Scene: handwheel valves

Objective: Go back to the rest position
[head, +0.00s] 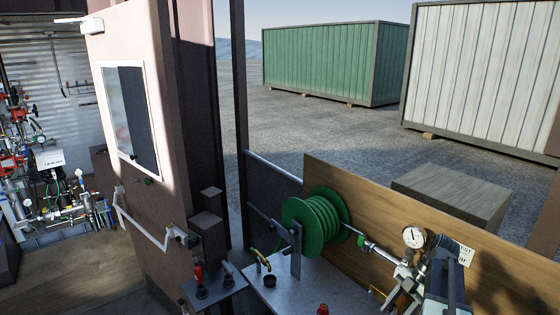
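My gripper does not show clearly anywhere in the head view, so its pose and whether it holds anything cannot be seen. No handwheel is clearly in the near part of the view. A green hose reel (318,219) is mounted above a light grey bench top (300,292). A round pressure gauge (413,237) sits on metal pipework at the lower right, beside a dark block that is cut off by the lower edge.
A brown door (130,60) with a window stands open at the left. Behind it are pipes and red fittings (15,165). A wooden board (375,215) backs the bench. Outside are a green container (330,62), a white container (485,70) and open paved ground (330,125).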

